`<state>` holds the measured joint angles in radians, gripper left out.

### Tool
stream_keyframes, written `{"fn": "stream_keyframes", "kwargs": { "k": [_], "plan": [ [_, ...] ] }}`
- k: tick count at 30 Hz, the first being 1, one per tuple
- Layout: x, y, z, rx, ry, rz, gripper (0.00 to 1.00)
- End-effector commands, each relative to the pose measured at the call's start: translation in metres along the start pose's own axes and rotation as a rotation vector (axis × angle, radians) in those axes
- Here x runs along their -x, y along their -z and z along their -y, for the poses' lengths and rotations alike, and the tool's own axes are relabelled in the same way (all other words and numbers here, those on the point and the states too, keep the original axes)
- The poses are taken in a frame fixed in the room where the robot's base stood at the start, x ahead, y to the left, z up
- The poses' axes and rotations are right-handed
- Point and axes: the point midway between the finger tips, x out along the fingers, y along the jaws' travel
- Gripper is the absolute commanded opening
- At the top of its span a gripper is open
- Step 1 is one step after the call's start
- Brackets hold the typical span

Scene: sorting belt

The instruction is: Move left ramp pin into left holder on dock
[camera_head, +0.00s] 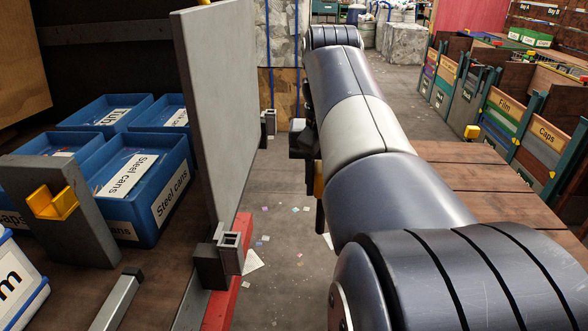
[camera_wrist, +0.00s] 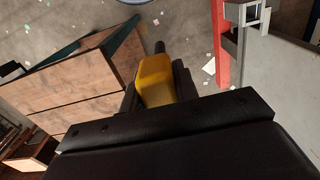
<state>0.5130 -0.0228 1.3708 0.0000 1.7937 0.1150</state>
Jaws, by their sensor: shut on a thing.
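My gripper (camera_head: 304,142) is shut on a pin with a yellow grip (camera_wrist: 155,86). The pin's dark shaft (camera_head: 319,215) points down, and its dark end shows beyond the grip in the wrist view (camera_wrist: 159,47). The pin hangs in free air over the gap between the grey panel and the wooden deck. A grey square holder (camera_head: 230,252) with an open top sits on the red edge, nearer than the pin and to its left. A second grey holder (camera_head: 270,122) is farther back beside the panel. The pin is apart from both. My arm hides part of the gripper.
The tall grey panel (camera_head: 218,110) stands upright on the left. Blue bins (camera_head: 150,195) and a grey block with a yellow tray (camera_head: 55,204) are left of it. The wooden deck (camera_head: 465,180) and labelled bins are on the right. Scraps litter the floor.

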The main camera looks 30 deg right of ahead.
Motion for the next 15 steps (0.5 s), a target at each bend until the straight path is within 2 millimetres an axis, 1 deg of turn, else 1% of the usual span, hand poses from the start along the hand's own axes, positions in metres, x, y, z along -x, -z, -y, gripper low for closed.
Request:
{"fn": "stream_keyframes", "kwargs": {
  "k": [15],
  "plan": [
    [0.049,0.0,0.0,0.0,0.0,-0.001,0.0]
  ]
}}
